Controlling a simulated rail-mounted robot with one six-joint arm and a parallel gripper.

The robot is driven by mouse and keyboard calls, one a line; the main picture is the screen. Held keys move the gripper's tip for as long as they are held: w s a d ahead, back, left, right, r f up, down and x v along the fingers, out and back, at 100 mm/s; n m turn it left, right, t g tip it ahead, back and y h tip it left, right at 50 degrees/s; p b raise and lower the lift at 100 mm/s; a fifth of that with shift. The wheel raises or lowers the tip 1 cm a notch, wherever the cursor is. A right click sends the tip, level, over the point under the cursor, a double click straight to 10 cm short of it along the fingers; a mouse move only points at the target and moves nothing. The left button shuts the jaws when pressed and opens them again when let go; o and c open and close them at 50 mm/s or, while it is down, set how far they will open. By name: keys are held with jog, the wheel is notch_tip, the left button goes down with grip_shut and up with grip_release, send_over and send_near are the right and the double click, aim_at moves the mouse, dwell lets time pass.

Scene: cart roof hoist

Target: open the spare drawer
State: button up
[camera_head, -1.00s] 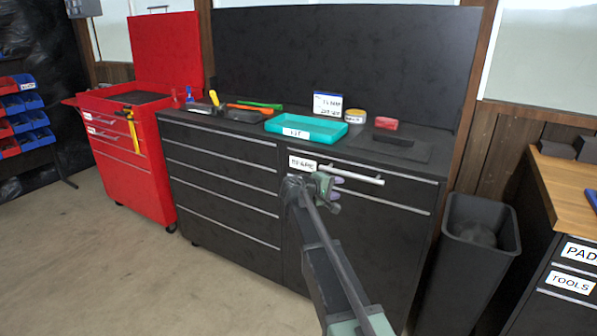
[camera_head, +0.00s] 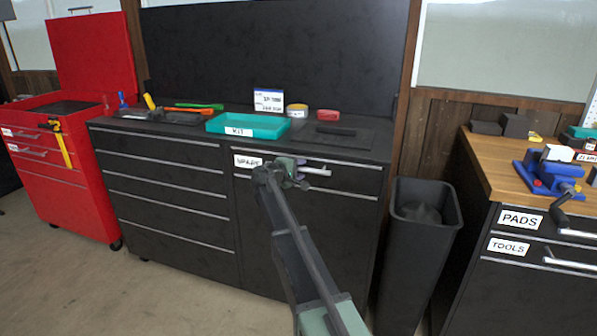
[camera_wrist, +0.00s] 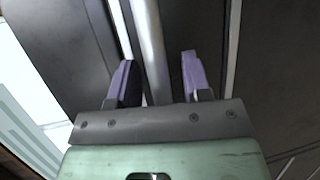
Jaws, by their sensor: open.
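The spare drawer (camera_head: 350,177) is the top drawer in the right half of the black cabinet, with a white label (camera_head: 248,161) at its left. Its front looks flush with the cabinet. Its silver bar handle (camera_head: 318,171) shows to the right of my gripper (camera_head: 300,166), which hides the handle's left part. In the wrist view the handle (camera_wrist: 150,45) runs between the two purple fingers of my gripper (camera_wrist: 160,80). The fingers are open, one on each side of the bar, with a gap on both sides. Contact with the bar is not visible.
A teal kit tray (camera_head: 248,125), a yellow roll (camera_head: 298,111) and a red item (camera_head: 328,115) are on the cabinet top. A black bin (camera_head: 420,250) stands close at right, before a wooden-topped bench (camera_head: 500,165). Open floor lies at front left.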

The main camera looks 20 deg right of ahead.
grip_shut()
jog(key=shift+s+a, duration=0.1)
